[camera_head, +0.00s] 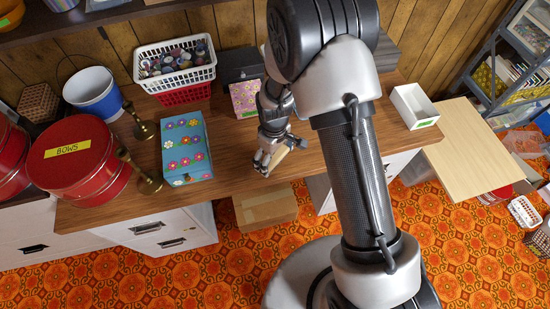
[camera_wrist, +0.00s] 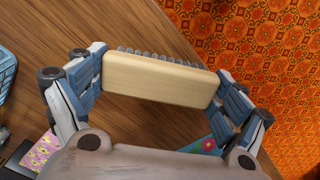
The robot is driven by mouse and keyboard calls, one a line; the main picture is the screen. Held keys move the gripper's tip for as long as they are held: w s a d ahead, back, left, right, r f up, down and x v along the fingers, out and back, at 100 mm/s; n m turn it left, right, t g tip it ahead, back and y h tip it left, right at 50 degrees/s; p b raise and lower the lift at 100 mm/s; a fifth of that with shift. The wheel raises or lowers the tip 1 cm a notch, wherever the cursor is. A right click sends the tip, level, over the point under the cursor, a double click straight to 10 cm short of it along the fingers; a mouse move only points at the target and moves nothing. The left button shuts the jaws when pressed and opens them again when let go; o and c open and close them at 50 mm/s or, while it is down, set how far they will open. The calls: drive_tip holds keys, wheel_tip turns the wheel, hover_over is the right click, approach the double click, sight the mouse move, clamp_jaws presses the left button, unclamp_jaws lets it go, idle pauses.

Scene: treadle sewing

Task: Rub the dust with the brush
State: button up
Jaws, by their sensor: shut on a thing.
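The brush (camera_wrist: 158,78) has a pale wooden block and grey bristles along its far edge in the wrist view. In the head view, the brush (camera_head: 279,158) is small and partly hidden by my fingers. My gripper (camera_head: 268,163) is shut on the brush, with one finger at each end of the block in the wrist view (camera_wrist: 162,81). It is low over the front part of the wooden tabletop (camera_head: 237,166). I cannot tell whether the bristles touch the wood. I cannot make out any dust; my arm hides part of the tabletop.
A blue flowered box (camera_head: 185,148) and brass candlesticks (camera_head: 145,175) stand left of my gripper. A pink floral box (camera_head: 244,98) and a white basket of spools (camera_head: 176,72) stand behind. A white open tray (camera_head: 414,106) is at the right. Bare wood lies around my gripper.

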drive_tip(key=shift+r+p, duration=0.85)
drive_tip(key=shift+r, duration=0.75)
